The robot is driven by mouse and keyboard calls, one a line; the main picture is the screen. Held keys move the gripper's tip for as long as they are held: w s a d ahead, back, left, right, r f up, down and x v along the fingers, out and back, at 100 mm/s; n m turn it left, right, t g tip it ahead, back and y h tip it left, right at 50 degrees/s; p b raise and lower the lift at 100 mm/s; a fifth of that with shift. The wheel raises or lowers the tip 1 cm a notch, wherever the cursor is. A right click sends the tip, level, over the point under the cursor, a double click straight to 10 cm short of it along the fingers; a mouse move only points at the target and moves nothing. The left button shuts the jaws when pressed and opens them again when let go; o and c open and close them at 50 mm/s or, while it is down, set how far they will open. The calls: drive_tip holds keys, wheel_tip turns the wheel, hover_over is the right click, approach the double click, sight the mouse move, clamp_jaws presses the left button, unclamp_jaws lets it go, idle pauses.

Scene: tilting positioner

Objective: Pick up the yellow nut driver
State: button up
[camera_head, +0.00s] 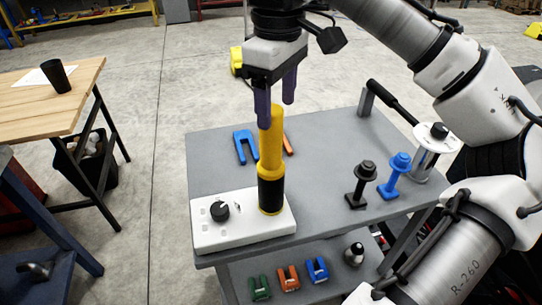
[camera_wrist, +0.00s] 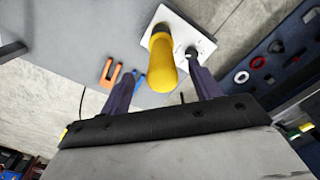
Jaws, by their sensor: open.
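The yellow nut driver (camera_head: 271,155) stands upright on the white control box (camera_head: 226,236) at the front left of the grey cart top. It has a long yellow body with a black band near its base. In the wrist view the yellow nut driver (camera_wrist: 162,72) shows between the two dark fingers of my gripper (camera_wrist: 163,88), with space on both sides. Whether its top has passed between the fingertips I cannot tell.
The box carries a black knob (camera_head: 220,211). A blue fork-shaped piece (camera_head: 243,146) and an orange one (camera_head: 287,144) lie behind the driver. Black (camera_head: 361,184) and blue (camera_head: 395,176) flanged pieces stand to the right, near a lever device (camera_head: 430,150). The cart's left rear top is clear.

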sight(271, 131)
drive_tip(key=shift+w+a+f+p, duration=0.1)
drive_tip(key=shift+a+f+p, duration=0.1)
drive_tip(key=shift+f, duration=0.95)
drive_tip(key=shift+w+a+f+p, duration=0.1)
drive_tip(key=shift+f+p, duration=0.05)
drive_tip(key=shift+f, duration=0.95)
drive_tip(key=shift+a+f+p, duration=0.15)
drive_tip(key=shift+f+p, duration=0.05)
drive_tip(key=shift+f, duration=0.95)
drive_tip(key=c, duration=1.2)
drive_tip(key=shift+o, duration=0.2)
drive_tip(key=shift+r, duration=0.1)
